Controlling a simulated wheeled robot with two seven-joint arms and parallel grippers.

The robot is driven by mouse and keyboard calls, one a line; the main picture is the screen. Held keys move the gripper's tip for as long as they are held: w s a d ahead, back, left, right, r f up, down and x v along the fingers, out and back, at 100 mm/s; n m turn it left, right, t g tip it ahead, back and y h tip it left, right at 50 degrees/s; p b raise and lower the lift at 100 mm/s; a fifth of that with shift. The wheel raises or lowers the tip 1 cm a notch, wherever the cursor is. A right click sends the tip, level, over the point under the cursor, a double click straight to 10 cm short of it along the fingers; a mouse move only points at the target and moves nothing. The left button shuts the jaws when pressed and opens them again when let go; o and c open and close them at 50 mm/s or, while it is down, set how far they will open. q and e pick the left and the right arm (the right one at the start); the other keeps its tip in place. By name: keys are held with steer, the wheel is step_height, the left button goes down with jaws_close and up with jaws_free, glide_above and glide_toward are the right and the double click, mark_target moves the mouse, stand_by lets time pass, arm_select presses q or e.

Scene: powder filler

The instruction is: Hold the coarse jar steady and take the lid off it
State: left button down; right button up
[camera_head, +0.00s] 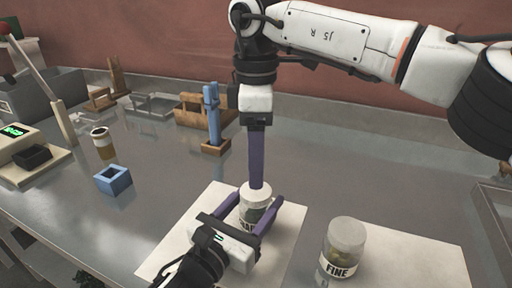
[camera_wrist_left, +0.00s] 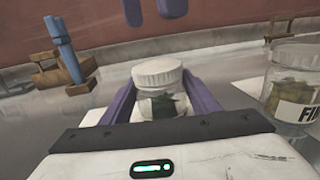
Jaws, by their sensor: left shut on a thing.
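The coarse jar (camera_head: 254,214), clear with a white lid (camera_head: 255,193) on it, stands upright on a pale mat. It also shows in the left wrist view (camera_wrist_left: 160,105), with dark contents; its label is mostly hidden. My left gripper (camera_head: 252,206) is shut on the jar body, one purple finger on each side. My right gripper (camera_head: 256,160) points down above the lid. In the head view its fingers overlap edge-on. In the left wrist view its two purple fingertips (camera_wrist_left: 151,10) are apart, empty, with a gap above the lid.
The fine jar (camera_head: 343,248) stands lidded to the right on another pale mat (camera_head: 420,265). A blue block (camera_head: 113,180), a cup (camera_head: 103,143), a scale (camera_head: 35,155) and a wooden stand with a blue tool (camera_head: 213,120) are left and behind. The table between is clear.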

mark_target(256, 193)
step_height(256, 193, down, 6)
steer(key=shift+f, duration=0.1)
stand_by(0.4)
